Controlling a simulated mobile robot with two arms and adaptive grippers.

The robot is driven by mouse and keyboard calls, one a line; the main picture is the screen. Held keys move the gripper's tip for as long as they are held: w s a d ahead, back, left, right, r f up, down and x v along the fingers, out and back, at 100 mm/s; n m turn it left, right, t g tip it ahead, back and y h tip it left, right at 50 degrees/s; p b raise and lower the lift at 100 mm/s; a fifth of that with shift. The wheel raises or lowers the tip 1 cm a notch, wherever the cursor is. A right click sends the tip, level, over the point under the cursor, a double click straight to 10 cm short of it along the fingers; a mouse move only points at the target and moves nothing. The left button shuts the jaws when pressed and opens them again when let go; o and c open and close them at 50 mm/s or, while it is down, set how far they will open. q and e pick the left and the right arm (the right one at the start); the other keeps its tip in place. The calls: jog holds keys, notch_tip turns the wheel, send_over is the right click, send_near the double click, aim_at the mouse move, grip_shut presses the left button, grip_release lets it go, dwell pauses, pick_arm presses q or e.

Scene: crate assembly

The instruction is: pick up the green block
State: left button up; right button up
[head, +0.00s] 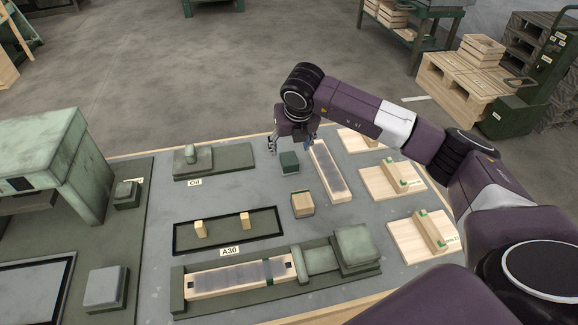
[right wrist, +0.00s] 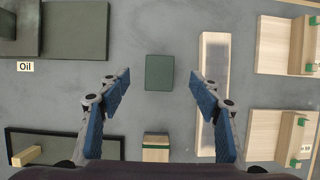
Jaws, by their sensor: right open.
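The green block (head: 289,162) is a small dark green cube on the grey table top, left of a long wooden strip. It also shows in the right wrist view (right wrist: 159,73), ahead of and between the open fingers, apart from them. My right gripper (head: 294,144) is above the table, close to the block in the head view. In the right wrist view its two blue-padded fingers (right wrist: 160,90) are spread wide with nothing between them. My left gripper is not in view.
A wooden block with a green strip (head: 303,204) stands near the green block. A long wooden piece with a grey inlay (head: 330,172) lies to its right. The Oil fixture (head: 214,160) is left. Wooden parts (head: 392,180) line the right side.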

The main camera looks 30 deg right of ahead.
aim_at(289, 158)
jog(key=x, duration=0.2)
jog(key=p+x, duration=0.1)
jog(key=x, duration=0.1)
jog(key=s+x, duration=0.1)
jog(key=x, duration=0.1)
jog(key=shift+w+a+f, duration=0.1)
jog(key=shift+a+f, duration=0.05)
jog(key=shift+f, duration=0.25)
jog(key=shift+w+f, duration=0.15)
jog(key=shift+f, duration=0.1)
jog(key=c, duration=1.3)
jog(key=shift+o, duration=0.2)
jog(key=shift+r, duration=0.2)
notch_tip(289, 158, up, 20)
jog(key=b, duration=0.1)
jog(key=shift+b, duration=0.35)
jog(key=shift+f, duration=0.1)
jog(key=o, duration=0.6)
jog(key=c, duration=0.4)
jog(key=shift+f, duration=0.1)
jog(key=shift+c, duration=0.2)
